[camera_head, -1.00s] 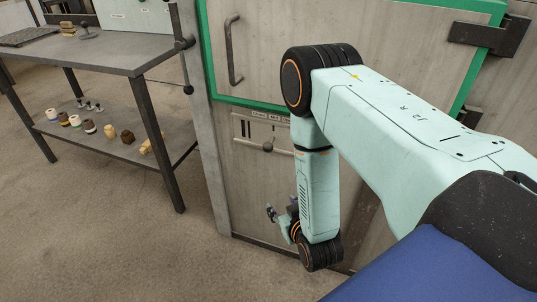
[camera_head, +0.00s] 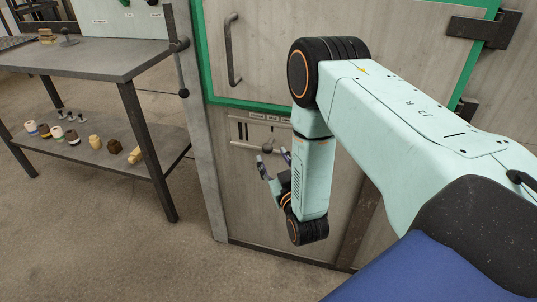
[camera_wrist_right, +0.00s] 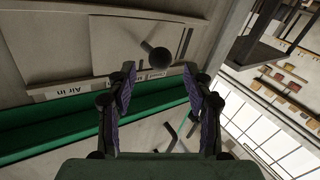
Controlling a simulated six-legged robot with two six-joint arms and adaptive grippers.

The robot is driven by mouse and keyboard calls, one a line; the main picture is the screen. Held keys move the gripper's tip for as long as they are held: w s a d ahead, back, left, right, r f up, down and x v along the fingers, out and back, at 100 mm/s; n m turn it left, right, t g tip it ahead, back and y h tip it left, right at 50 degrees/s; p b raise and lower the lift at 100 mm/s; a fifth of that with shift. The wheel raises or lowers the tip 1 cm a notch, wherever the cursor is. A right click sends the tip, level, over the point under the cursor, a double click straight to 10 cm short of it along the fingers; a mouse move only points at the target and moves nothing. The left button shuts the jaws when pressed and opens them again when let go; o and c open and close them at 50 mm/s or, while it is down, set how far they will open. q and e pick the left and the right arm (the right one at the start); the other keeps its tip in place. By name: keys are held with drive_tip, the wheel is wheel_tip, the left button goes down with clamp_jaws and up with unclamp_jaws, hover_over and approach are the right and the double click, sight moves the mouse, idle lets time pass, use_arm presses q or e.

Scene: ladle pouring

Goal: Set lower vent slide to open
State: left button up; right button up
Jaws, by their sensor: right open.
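The lower vent slide (camera_head: 240,131) is a flat grey plate with dark slots, set low in the furnace front below the green-edged door. Its round dark knob (camera_head: 268,147) sticks out near the middle, below a row of small labels (camera_head: 272,118). My right gripper (camera_head: 273,160) is open and empty just below the knob, fingers pointing up. In the right wrist view the knob (camera_wrist_right: 155,54) stands beyond and between the open fingertips (camera_wrist_right: 159,76), with no contact visible. My left gripper is out of view.
The green-framed door (camera_head: 350,50) with its bar handle (camera_head: 231,50) is above the vent. A grey two-level table (camera_head: 95,58) stands at left, with several small items on its lower shelf. A metal post (camera_head: 183,90) stands between table and furnace.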

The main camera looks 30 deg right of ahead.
sight(269, 152)
drive_tip(key=shift+b+x, duration=0.45)
drive_tip(key=shift+x, duration=1.4)
drive_tip(key=shift+c, duration=0.4)
clamp_jaws()
